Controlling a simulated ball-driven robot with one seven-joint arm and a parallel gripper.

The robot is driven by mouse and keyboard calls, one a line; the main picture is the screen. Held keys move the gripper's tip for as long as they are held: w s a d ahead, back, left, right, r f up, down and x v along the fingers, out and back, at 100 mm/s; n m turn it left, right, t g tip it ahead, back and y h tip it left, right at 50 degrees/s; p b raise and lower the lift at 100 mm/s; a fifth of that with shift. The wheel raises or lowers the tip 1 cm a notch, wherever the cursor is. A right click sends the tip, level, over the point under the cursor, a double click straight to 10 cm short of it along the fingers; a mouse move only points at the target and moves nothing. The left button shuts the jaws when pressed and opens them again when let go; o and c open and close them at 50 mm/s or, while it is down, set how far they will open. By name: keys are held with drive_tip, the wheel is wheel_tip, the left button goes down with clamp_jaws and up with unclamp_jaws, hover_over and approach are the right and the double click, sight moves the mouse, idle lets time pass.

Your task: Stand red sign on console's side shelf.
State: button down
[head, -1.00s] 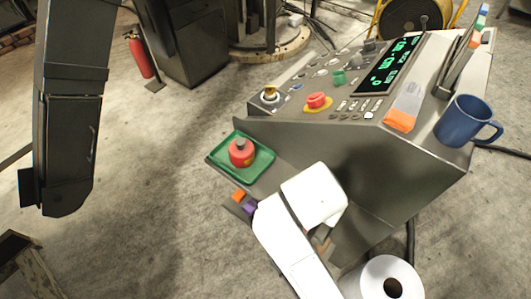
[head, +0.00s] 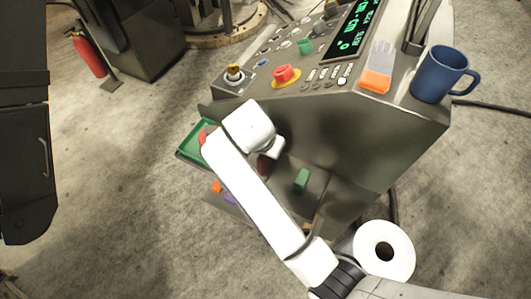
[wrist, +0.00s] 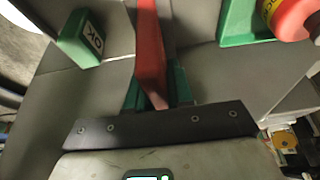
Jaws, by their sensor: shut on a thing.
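My gripper (wrist: 152,95) is shut on the red sign (wrist: 150,45), which rises between the green fingers in the wrist view. In the head view my white arm hides most of the gripper, and a dark red patch beside it (head: 263,165) looks like part of the sign. The grey side shelf (head: 313,204) lies beneath, at the console (head: 330,125). I cannot tell whether the sign touches the shelf.
A green tray (head: 188,150) with a red object (head: 204,133) lies left of my arm; a tray corner shows at right in the wrist view (wrist: 240,25). Orange (head: 216,187) and purple blocks are lower left. A blue mug (head: 438,74) stands on the console; a white roll (head: 384,251) is below.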

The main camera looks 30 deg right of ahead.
drive_tip(key=shift+w+f, duration=0.7)
drive_tip(key=shift+f, duration=0.15)
drive_tip(key=shift+w+f+p, duration=0.1)
drive_tip(key=shift+f+p, duration=0.4)
drive_tip(key=shift+f, duration=1.2)
drive_tip(key=shift+f, duration=0.15)
drive_tip(key=c, duration=1)
unclamp_jaws()
drive_tip(key=b+v, duration=0.1)
drive_tip(key=v, duration=1.1)
drive_tip(key=shift+r+b, duration=0.25)
drive_tip(key=shift+b, duration=0.05)
drive_tip(key=shift+d, duration=0.15)
